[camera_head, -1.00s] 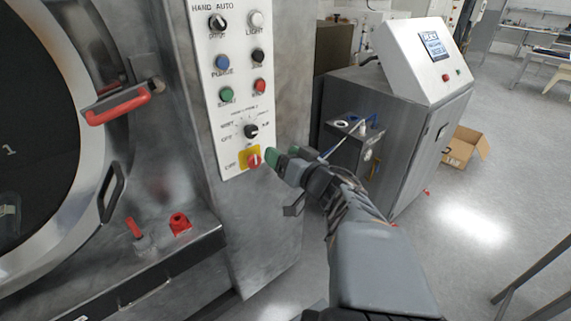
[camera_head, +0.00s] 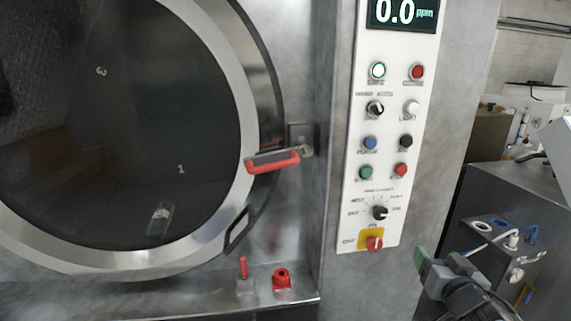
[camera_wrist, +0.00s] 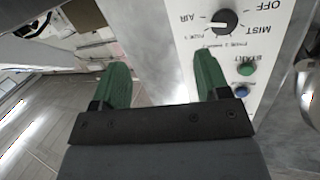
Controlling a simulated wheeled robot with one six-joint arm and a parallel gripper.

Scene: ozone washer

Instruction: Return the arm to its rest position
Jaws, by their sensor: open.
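My gripper (camera_head: 428,268) shows at the lower right of the head view, to the right of the control panel's lower end and apart from the red main switch (camera_head: 374,243) on its yellow plate. In the wrist view, my gripper (camera_wrist: 162,78) has its two green fingers spread apart with nothing between them. The white control panel (camera_head: 352,190) carries coloured buttons and knobs. In the wrist view, the panel (camera_wrist: 262,48) appears upside down, with a black selector knob (camera_wrist: 224,20) just beyond the right finger.
The washer's round door (camera_head: 225,75) with a red-handled latch (camera_head: 272,161) fills the left. Two red fittings, one a ring-shaped piece (camera_head: 282,280), stand on the ledge below. A grey cabinet (camera_head: 520,200) with hoses stands close on the right.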

